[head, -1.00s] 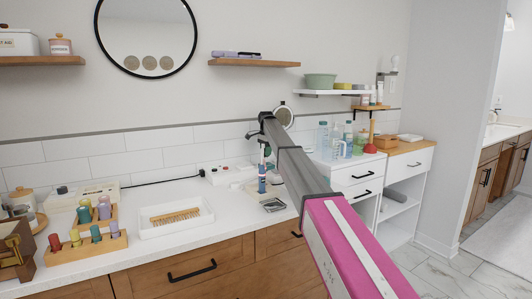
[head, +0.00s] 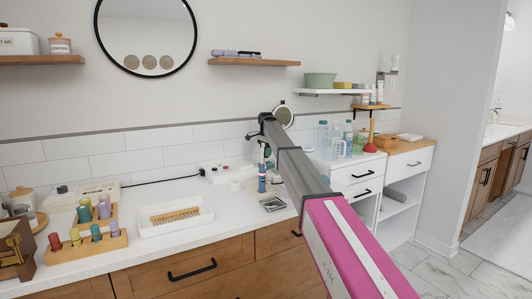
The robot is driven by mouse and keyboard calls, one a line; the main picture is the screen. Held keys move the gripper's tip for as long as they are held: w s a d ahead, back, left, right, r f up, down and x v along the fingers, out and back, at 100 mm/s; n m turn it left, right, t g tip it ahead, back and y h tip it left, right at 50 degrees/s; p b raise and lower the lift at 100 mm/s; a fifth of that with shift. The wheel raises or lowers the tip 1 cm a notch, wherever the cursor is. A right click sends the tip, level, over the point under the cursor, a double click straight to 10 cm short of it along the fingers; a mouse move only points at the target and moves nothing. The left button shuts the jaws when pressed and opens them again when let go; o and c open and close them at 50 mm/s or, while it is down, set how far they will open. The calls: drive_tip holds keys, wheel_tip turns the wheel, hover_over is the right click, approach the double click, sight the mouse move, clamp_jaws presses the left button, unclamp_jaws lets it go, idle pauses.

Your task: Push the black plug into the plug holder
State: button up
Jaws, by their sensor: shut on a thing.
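My gripper (head: 264,154) is low over the right part of the white counter, at the end of my arm. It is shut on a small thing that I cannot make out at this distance. A blue and white upright item (head: 262,181) shows directly below it; I cannot tell whether they touch. A white power strip (head: 213,174) with small red parts lies against the back wall, left of the gripper; a black cord (head: 165,180) runs to its left end. I cannot clearly pick out the black plug or the plug holder.
A white tray with a wooden brush (head: 175,215) lies left of the gripper. A small dark-framed item (head: 273,204) lies on the counter below it. Wooden racks with coloured rolls (head: 87,246) stand at left. Bottles (head: 335,143) stand on the right cabinet. The counter's front middle is clear.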

drive_tip(key=shift+f, duration=1.65)
drive_tip(key=o, duration=1.1)
